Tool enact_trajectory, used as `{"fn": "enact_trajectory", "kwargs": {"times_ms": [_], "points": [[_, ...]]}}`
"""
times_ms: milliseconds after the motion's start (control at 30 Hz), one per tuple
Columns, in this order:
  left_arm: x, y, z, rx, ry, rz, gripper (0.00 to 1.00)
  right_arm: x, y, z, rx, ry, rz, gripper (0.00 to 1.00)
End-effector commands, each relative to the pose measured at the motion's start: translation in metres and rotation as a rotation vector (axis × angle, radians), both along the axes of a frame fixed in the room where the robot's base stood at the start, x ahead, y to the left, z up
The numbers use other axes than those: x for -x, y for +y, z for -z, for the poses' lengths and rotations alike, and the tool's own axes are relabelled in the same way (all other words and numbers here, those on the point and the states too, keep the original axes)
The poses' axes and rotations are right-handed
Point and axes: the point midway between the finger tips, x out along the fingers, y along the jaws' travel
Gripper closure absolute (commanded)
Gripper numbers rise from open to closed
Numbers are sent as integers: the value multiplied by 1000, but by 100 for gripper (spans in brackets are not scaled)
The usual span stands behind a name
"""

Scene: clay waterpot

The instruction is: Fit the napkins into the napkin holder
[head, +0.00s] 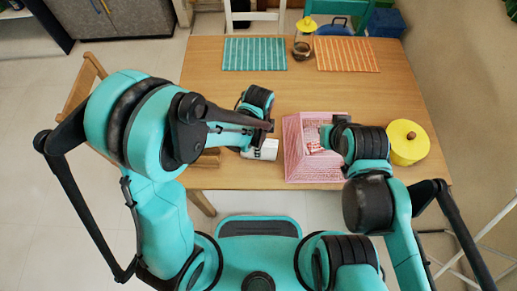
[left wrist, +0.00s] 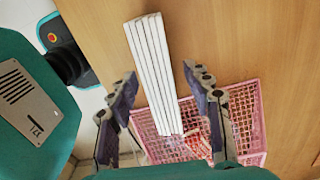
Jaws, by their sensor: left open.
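A white ribbed block of several parallel strips (head: 265,150) lies near the table's front edge. In the left wrist view the block (left wrist: 146,50) runs lengthwise between my fingers. I cannot tell if it is the napkins or their holder. A pink mesh basket (head: 294,160) stands to its right; it also shows in the left wrist view (left wrist: 245,100). A red and white patterned thing (head: 314,148) is in the basket. My left gripper (left wrist: 160,76) is open, one finger on each side of the block. My right gripper (head: 325,138) is over the basket's right side; its fingers are unclear.
A round yellow pot (head: 408,143) stands right of the basket. A teal mat (head: 254,53) and an orange mat (head: 346,54) lie at the table's far side. A small brown jar (head: 302,49) stands between them. The table's middle (head: 330,90) is clear.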

Motion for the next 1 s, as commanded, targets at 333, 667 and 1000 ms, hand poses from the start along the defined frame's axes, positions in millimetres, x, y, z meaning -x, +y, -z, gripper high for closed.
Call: {"fn": "enact_trajectory", "kwargs": {"times_ms": [333,667,1000], "points": [[0,0,0,0,0,0,100,0,0,0,0,0,0,100],[0,0,-16,0,0,0,100,0,0,-7,0,0,0,100],[0,0,-84,0,0,0,100,0,0,-34,0,0,0,100]]}}
